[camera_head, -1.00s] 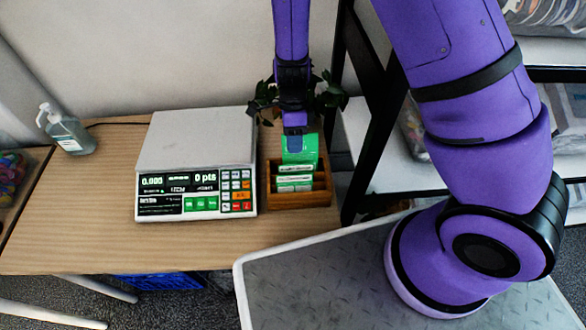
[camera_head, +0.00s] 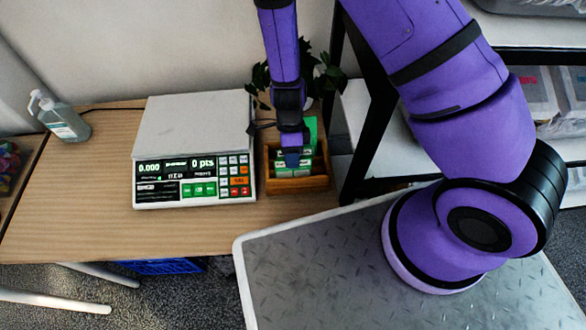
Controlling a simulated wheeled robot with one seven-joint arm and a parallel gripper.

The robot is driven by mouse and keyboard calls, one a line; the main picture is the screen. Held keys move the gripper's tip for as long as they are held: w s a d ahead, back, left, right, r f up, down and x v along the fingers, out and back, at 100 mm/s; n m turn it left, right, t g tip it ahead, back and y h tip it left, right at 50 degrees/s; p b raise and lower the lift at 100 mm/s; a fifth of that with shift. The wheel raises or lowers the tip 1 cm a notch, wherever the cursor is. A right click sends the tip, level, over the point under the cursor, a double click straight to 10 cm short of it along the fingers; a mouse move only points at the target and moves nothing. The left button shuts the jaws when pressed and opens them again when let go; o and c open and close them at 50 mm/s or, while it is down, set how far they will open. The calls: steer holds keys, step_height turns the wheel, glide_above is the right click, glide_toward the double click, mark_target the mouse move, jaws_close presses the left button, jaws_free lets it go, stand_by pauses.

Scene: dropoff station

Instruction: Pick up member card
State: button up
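The member cards (camera_head: 290,173) are green and white and stand in a wooden box on the table, right of the scale. A taller green card (camera_head: 311,130) stands at the back right of the box. My gripper (camera_head: 291,158) points down over the box, at the front cards. Its fingertips look dark and cover part of the cards. I cannot tell whether the fingers are apart or touch a card.
The wooden box (camera_head: 315,185) sits close to the scale (camera_head: 195,125) on its left. A black shelf frame (camera_head: 375,125) stands close on the right. A plant (camera_head: 325,75) is behind the box. A pump bottle (camera_head: 63,120) is at the far left.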

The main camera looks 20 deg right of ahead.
steer(key=shift+s+f, duration=0.2)
steer(key=shift+f, duration=0.2)
jaws_close()
steer(key=shift+r, duration=0.1)
steer(key=shift+r, duration=4.95)
